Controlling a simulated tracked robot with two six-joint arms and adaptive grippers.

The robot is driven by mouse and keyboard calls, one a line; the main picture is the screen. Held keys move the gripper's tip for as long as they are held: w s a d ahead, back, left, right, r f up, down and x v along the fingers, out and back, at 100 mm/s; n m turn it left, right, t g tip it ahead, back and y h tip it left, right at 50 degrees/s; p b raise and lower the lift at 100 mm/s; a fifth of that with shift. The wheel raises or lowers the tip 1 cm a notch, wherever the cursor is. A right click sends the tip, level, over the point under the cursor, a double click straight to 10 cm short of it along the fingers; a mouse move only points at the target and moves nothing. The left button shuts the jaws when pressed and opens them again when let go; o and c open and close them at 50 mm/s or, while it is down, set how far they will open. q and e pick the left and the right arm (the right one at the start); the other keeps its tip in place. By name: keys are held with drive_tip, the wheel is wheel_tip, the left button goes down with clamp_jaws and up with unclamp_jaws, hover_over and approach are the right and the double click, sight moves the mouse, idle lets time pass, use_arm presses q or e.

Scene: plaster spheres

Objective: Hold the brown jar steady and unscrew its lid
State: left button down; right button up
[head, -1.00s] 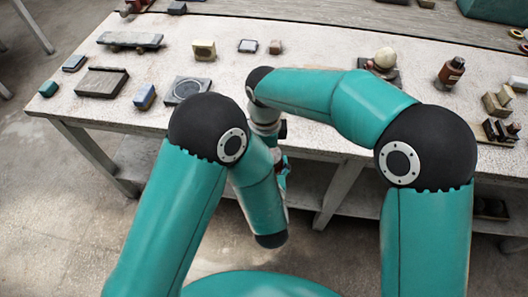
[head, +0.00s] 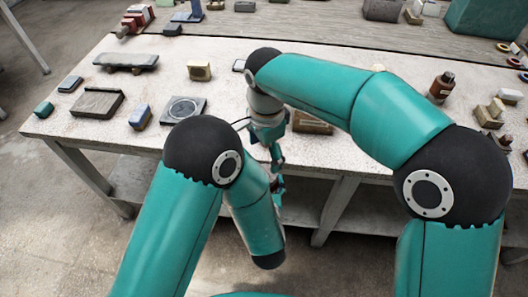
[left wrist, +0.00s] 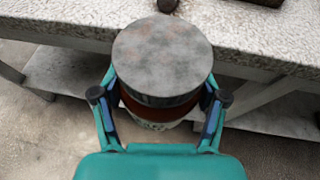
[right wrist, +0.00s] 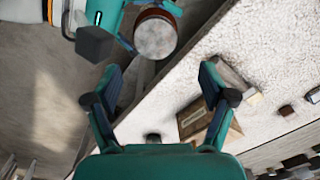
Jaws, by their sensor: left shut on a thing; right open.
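The brown jar (left wrist: 160,112) stands upright between the fingers of my left gripper (left wrist: 160,82) in the left wrist view, in front of the table edge. Its round, mottled grey lid (left wrist: 162,48) sits on top and covers most of the body. The right wrist view shows the lid (right wrist: 155,37) with a strip of brown side, beyond my right gripper (right wrist: 160,82). The right gripper is open and empty, apart from the jar. In the head view my right gripper (head: 276,157) hangs in front of the table; the jar cannot be made out.
The speckled table (head: 80,122) holds a wooden box (head: 312,122) near its front edge, a dark square plate (head: 184,109), a blue block (head: 139,116) and a brown bottle (head: 441,86). Open floor lies to the left.

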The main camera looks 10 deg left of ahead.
drive_tip(key=shift+s+f+n, duration=0.3)
drive_tip(key=shift+n, duration=0.2)
wheel_tip(320, 180, down, 8)
drive_tip(key=shift+w+r, duration=0.1)
drive_tip(key=shift+r, duration=0.15)
